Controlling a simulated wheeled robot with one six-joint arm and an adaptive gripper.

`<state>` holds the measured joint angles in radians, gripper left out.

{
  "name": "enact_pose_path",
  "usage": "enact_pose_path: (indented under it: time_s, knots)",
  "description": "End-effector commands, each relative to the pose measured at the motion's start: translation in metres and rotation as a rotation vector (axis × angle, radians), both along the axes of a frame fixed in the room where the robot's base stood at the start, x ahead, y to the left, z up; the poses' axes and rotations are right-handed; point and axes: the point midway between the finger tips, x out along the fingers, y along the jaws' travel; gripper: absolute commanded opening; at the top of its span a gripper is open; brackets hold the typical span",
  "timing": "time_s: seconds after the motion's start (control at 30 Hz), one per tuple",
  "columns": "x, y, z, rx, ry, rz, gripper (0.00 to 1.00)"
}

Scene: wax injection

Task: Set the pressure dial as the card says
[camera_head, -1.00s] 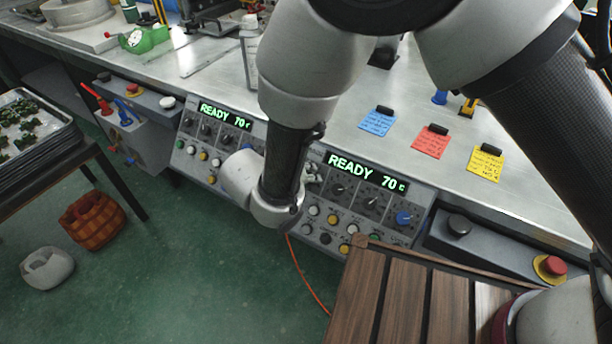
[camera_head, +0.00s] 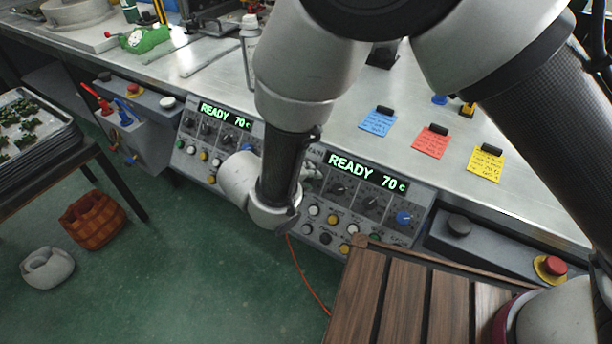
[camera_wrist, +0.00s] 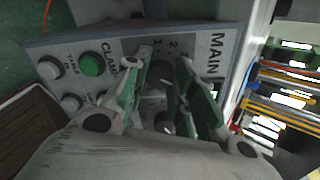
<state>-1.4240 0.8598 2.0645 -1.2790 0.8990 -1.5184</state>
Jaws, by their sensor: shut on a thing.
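My gripper (camera_wrist: 162,65) is at the front control panel (camera_wrist: 110,35), in the wrist view. Its two green-lined fingers stand either side of a dark knob (camera_wrist: 165,125), by the MAIN label and a small number scale. The knob's pointer is too blurred to read. In the head view my arm hides the gripper and this knob. Other dials, among them a blue knob (camera_head: 404,218), sit under a display (camera_head: 366,171) reading READY 70. Blue (camera_head: 378,122), red (camera_head: 431,144) and yellow (camera_head: 486,163) cards lie on the bench, their writing too small to read.
A second panel with its own display (camera_head: 225,115) is at the left. Red emergency buttons sit at the right (camera_head: 555,265) and far left. A slatted wooden table (camera_head: 410,290) stands close in front. A basket (camera_head: 93,220) and a pale pot (camera_head: 47,268) are on the floor.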

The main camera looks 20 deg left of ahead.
Motion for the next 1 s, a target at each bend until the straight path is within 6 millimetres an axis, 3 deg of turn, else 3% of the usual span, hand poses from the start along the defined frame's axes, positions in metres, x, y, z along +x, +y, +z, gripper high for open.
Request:
enact_pose_path:
  time_s: [0.17, 0.2, 0.3, 0.67, 1.0]
  knots:
    - [-0.001, 0.0, -0.001, 0.0, 0.001, 0.001, 0.02]
    - [-0.001, 0.0, -0.001, 0.0, 0.001, 0.0, 0.33]
    - [-0.001, 0.0, -0.001, 0.0, 0.001, 0.0, 0.48]
    - [-0.003, 0.001, 0.003, 0.002, 0.0, 0.0, 0.48]
    - [-0.051, 0.015, 0.046, 0.004, -0.001, 0.002, 0.48]
